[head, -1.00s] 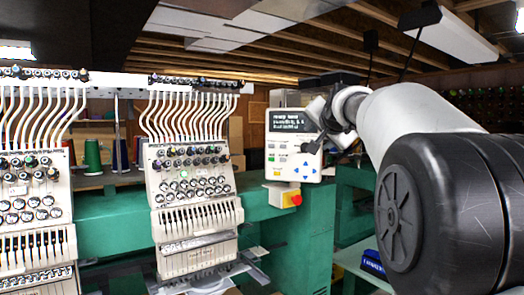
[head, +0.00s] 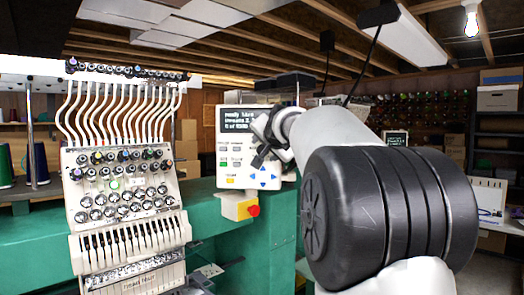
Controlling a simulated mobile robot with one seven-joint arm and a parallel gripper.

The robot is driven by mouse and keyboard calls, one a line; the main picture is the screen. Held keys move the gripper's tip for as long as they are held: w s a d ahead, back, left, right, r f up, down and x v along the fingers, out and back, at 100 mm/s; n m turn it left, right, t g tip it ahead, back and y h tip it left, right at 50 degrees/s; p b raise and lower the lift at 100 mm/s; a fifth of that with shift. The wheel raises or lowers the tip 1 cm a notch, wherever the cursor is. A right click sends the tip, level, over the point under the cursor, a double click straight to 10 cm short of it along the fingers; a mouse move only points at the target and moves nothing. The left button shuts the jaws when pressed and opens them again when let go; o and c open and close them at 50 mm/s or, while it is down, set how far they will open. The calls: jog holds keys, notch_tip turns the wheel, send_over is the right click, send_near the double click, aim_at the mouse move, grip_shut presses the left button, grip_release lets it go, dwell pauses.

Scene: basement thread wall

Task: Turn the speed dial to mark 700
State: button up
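My gripper (head: 260,158) is in front of the panel's right half, just above the arrow keys. Its dark fingers are small and partly covered by my wrist, so I cannot tell whether they are open, shut or touching the panel. I cannot make out the speed dial or its marks; the gripper and wrist hide part of the panel.
A red stop button on a yellow box (head: 238,206) sits below the panel. A multi-needle embroidery head (head: 122,190) with threads stands to the left on the green frame (head: 262,255). Shelves and a thread wall (head: 428,108) are behind at the right.

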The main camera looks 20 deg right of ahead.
jog(key=shift+w, duration=0.35)
jog(key=shift+s, duration=0.1)
jog(key=c, duration=1.1)
jog(key=shift+r+p, duration=0.1)
jog(key=shift+p, duration=0.25)
